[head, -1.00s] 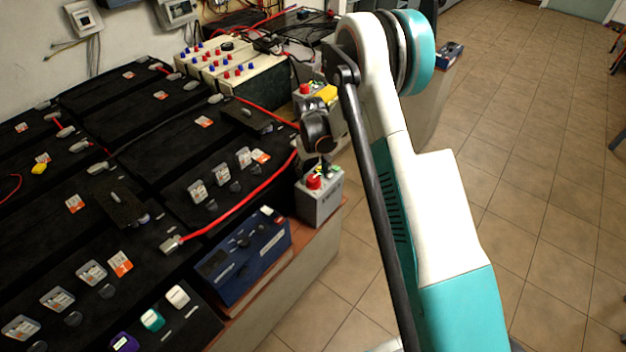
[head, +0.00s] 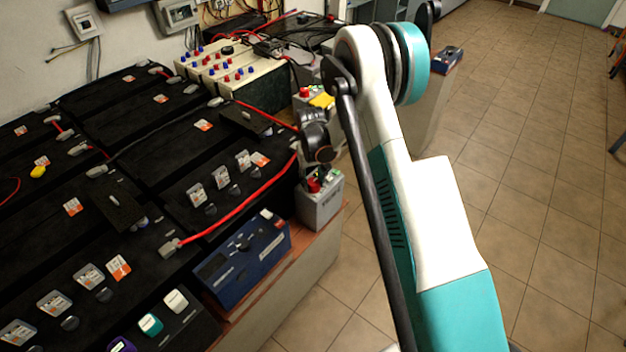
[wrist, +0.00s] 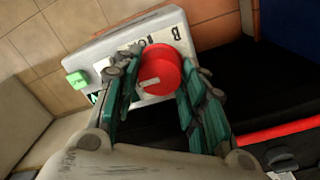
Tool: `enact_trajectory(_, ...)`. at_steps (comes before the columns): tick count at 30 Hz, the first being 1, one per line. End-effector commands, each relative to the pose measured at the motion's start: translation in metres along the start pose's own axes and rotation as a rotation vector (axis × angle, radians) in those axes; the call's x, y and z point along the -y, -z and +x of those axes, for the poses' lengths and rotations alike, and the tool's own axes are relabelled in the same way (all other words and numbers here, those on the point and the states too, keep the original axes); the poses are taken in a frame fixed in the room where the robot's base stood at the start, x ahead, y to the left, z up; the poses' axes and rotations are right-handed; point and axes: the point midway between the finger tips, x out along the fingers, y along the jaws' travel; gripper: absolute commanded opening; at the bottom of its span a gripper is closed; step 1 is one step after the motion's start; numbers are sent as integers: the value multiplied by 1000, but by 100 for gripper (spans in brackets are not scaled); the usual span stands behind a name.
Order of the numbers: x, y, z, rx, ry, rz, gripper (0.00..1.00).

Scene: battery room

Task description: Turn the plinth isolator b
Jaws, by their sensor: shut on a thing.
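The plinth isolator b is a light grey box (wrist: 100,50) marked "B", with a round red knob (wrist: 160,72) on its face. A white mark shows on the knob, and a green piece sits at the box's left corner. In the head view the grey box (head: 322,207) stands at the right end of the battery bench. My gripper (wrist: 160,88) has its two teal-padded fingers on either side of the knob and is shut on it. In the head view my wrist hides most of the fingers and part of the knob.
Another grey box with a red knob (head: 305,92) and yellow label stands behind. A blue unit (head: 243,255) sits in front on the bench. Black batteries with red cables fill the left.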

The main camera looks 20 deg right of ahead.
Motion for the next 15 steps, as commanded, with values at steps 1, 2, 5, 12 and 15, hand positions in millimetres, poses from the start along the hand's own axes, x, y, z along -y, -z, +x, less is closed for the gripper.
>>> enact_trajectory(1, 0, 0, 0, 1, 0, 6, 14)
enact_trajectory(2, 0, 0, 0, 1, 0, 12, 14)
enact_trajectory(5, 0, 0, 0, 2, 0, 43, 14)
enact_trajectory(12, 0, 0, 1, 6, 0, 194, 14)
enact_trajectory(15, 0, 0, 1, 9, 0, 282, 14)
